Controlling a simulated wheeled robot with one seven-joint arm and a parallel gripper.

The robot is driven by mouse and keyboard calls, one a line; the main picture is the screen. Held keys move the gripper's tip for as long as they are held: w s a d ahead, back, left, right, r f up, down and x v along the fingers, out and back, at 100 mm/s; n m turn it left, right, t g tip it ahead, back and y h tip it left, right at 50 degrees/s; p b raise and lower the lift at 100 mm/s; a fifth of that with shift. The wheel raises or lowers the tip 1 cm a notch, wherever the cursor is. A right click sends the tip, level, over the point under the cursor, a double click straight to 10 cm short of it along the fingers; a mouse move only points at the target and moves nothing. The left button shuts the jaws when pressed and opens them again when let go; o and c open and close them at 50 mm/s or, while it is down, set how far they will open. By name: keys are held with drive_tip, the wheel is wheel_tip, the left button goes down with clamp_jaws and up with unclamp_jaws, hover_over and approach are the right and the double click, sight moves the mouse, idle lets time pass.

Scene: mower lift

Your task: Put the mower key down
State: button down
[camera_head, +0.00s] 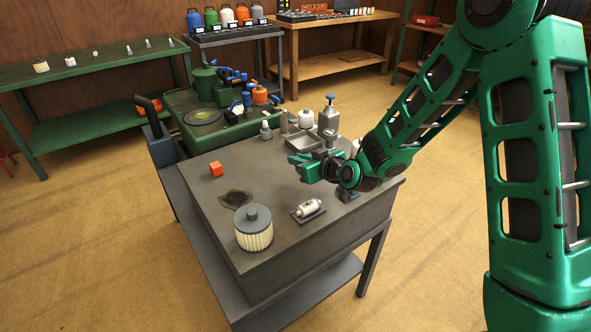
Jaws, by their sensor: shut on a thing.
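My gripper (297,167) is above the far right part of the grey workbench (275,192), in front of a shallow metal tray (300,147). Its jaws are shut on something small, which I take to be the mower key. The key's shape is hidden or too small to make out between the green fingers.
A red cube (215,169), a dark stain (235,199), a pleated filter (254,229) and a small white cylinder on a plate (309,210) are on the bench. Bottles (328,115) stand behind the tray. The green mower (209,103) is beyond. The bench middle is clear.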

drive_tip(key=shift+f, duration=1.6)
drive_tip(key=shift+f, duration=0.1)
drive_tip(key=c, duration=1.8)
unclamp_jaws()
drive_tip(key=shift+o, duration=0.2)
